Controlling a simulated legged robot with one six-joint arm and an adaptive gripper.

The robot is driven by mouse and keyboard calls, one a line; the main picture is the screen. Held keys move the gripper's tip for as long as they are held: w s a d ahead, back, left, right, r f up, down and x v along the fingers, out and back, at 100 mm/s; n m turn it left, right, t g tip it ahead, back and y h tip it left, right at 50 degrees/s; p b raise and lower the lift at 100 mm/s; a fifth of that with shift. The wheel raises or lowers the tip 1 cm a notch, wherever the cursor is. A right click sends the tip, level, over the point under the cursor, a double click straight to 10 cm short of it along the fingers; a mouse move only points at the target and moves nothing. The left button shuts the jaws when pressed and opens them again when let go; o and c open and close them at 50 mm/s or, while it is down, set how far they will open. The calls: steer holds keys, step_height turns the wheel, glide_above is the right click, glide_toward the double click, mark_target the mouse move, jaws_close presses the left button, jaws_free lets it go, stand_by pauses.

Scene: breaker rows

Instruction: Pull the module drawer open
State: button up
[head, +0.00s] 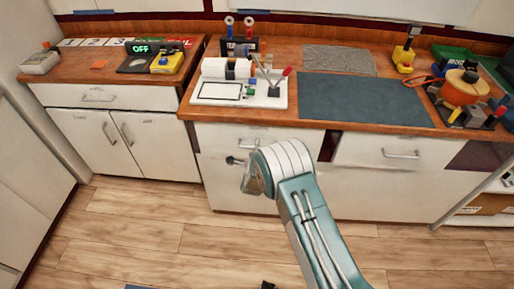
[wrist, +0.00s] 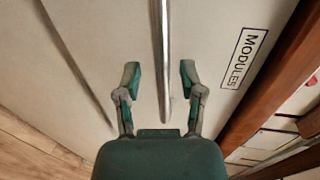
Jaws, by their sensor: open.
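The module drawer (wrist: 215,60) is a pale front with a black-framed "MODULES" label (wrist: 243,57), seen turned on its side in the wrist view. Its long metal bar handle (wrist: 165,60) runs between the two fingers of my gripper (wrist: 160,74). The fingers are open, one on each side of the bar, with a visible gap on both sides. In the head view, the drawer front (head: 215,134) is under the middle counter and looks closed. My arm's wrist hides part of it and most of my gripper.
A neighbouring drawer (head: 360,150) to the right stands slightly out. The wooden counter (head: 290,52) above holds a white board (head: 205,94), a dark mat (head: 350,100) and several tools. Cabinet doors (head: 130,140) stand at left. The wooden floor in front is mostly clear.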

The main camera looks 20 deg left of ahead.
steer(key=shift+w+d, duration=0.15)
steer(key=shift+d, duration=0.2)
steer(key=shift+a, duration=0.2)
jaws_close()
steer(key=shift+f, duration=0.1)
